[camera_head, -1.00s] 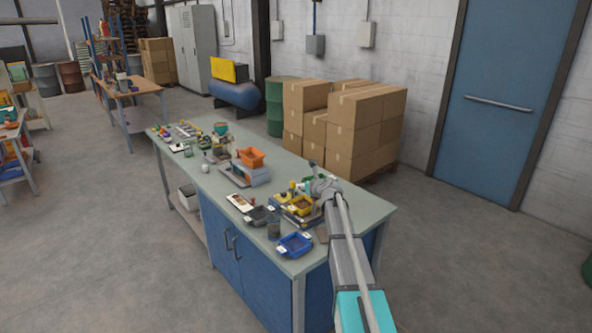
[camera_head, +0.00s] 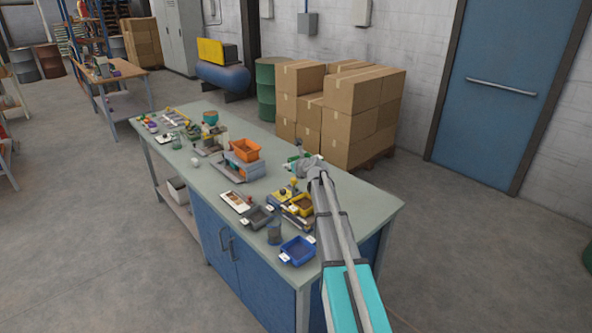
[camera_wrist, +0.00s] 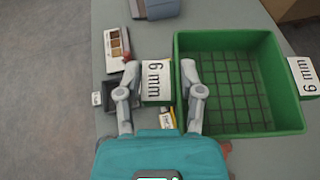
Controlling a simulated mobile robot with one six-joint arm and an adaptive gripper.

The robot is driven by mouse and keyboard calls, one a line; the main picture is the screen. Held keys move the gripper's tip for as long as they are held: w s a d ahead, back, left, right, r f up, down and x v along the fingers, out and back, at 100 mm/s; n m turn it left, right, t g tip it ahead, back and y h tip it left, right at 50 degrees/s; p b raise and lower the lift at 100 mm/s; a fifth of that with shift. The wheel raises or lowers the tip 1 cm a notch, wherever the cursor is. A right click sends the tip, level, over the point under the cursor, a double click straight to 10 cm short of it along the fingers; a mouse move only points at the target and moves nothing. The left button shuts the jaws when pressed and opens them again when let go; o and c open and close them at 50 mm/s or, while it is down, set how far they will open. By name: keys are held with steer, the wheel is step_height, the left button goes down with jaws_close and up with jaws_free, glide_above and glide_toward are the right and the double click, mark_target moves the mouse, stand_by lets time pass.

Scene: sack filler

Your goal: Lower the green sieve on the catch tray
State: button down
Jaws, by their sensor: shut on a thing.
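The green sieve (camera_wrist: 225,42) is a square pan with a mesh floor, large in the wrist view at right. White tabs marked "6 mm" stick out on both sides. My gripper (camera_wrist: 158,78) is shut on its left tab and holds it above the bench. In the head view my gripper (camera_head: 306,163) is over the bench's right part, with a bit of the green sieve (camera_head: 293,159) showing beside it. The catch tray cannot be told for sure; a yellow tray-like pan (camera_head: 300,204) and a dark grey tray (camera_head: 259,217) lie nearer the front.
A blue tray (camera_head: 297,251) stands at the bench's (camera_head: 350,205) front corner, with a dark cup (camera_head: 274,235) beside it. An orange bin (camera_head: 245,150) on a grey unit stands farther left. Cardboard boxes (camera_head: 350,105) are stacked behind the bench. The bench's right end looks clear.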

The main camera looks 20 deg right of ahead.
steer(key=shift+w+d, duration=0.1)
steer(key=shift+w, duration=0.05)
steer(key=shift+d, duration=0.15)
steer(key=shift+s+d+f+n+y+b, duration=0.15)
steer(key=shift+f+n+y+b, duration=0.1)
steer(key=shift+f+b, duration=0.2)
steer(key=shift+s+d+f+n+y+b, duration=0.15)
steer(key=shift+f+n+b, duration=0.1)
steer(key=shift+f+b, duration=0.15)
steer(key=shift+s+f+n+g+y+b, duration=0.3)
steer(key=shift+f+n+y+b, duration=0.2)
steer(key=shift+f+y, duration=0.1)
steer(key=shift+s+a+r, duration=0.1)
steer(key=shift+s, duration=0.05)
steer(key=shift+f, duration=0.25)
step_height(320, 180, down, 12)
steer(key=b, duration=1.2)
steer(key=shift+r, duration=0.15)
